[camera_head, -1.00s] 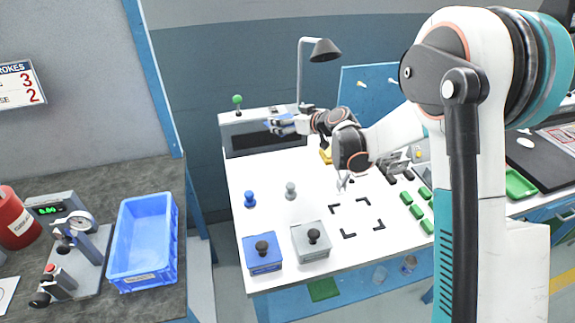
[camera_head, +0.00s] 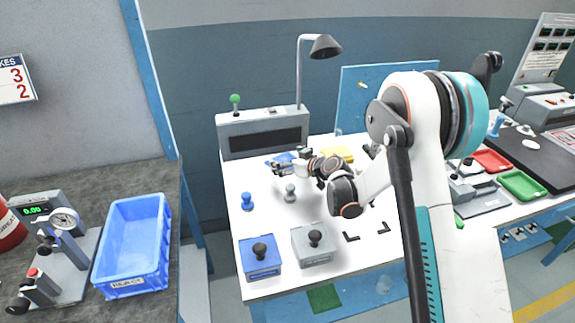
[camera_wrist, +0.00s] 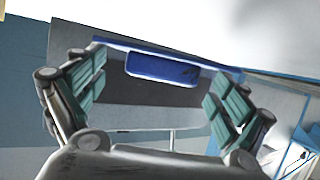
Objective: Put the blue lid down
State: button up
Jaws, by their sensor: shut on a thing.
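My gripper (camera_head: 283,168) is at the back left of the white bench, close above its top, in front of the grey console. It is shut on the blue lid (camera_head: 280,158), a flat blue piece at the fingertips. I cannot tell whether the lid touches the bench. In the wrist view the teal-padded fingers of my gripper (camera_wrist: 160,92) stand apart, with a blue rectangular part (camera_wrist: 160,68) seen between them. The lid's far side is hidden.
The grey console (camera_head: 262,132) with a green knob stands behind. A grey peg (camera_head: 290,193) and a blue peg (camera_head: 247,201) stand close in front. A yellow piece (camera_head: 337,154) lies to the right. Blue (camera_head: 262,268) and grey (camera_head: 315,258) knobbed blocks sit at the front edge.

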jog(key=shift+f, duration=0.3)
jog(key=shift+s+f, duration=0.15)
jog(key=shift+f, duration=0.25)
